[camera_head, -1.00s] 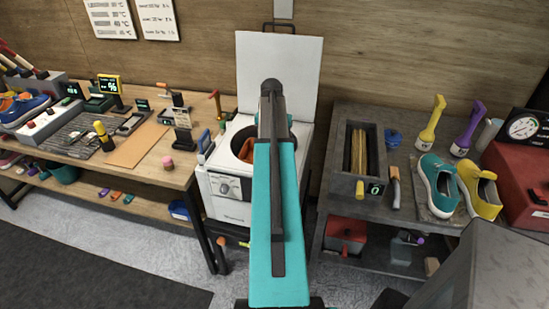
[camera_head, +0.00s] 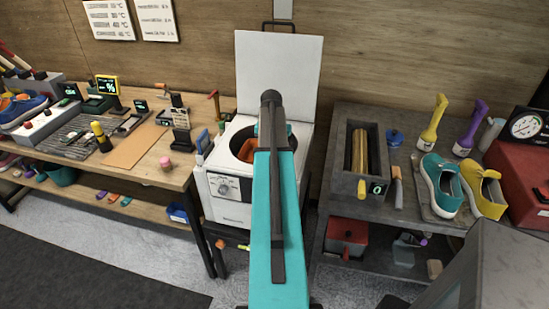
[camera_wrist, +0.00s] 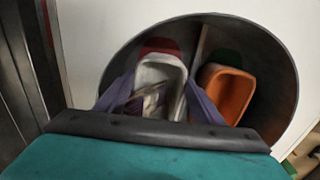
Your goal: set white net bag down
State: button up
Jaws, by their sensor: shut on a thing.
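The white net bag (camera_wrist: 152,68) shows in the wrist view as a pale, open-topped shape with a rounded rim, inside the round opening of the washer (camera_head: 232,197). My gripper (camera_wrist: 161,88) is shut on it, with one purple-grey finger on each side. An orange bag-like thing (camera_wrist: 229,95) stands beside it to the right, past a thin divider. In the head view my arm hides the gripper and the white bag. Part of the orange thing (camera_head: 247,150) shows in the drum. Whether the white bag touches the drum floor cannot be told.
The washer's white lid (camera_head: 262,70) stands open behind the drum. A wooden bench (camera_head: 120,178) with tools is at the left. The drum rim (camera_wrist: 292,75) surrounds my gripper closely.

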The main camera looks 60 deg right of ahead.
jog(key=o, duration=1.2)
jog(key=shift+r, duration=0.1)
jog(key=shift+w+r+b, duration=0.15)
jog(key=shift+r+b, duration=0.45)
jog(key=shift+r, duration=2.4)
jog(key=shift+w+r+b, duration=0.15)
jog(key=shift+r+b, duration=0.45)
jog(key=shift+r, duration=2.35)
jog(key=shift+a, duration=0.1)
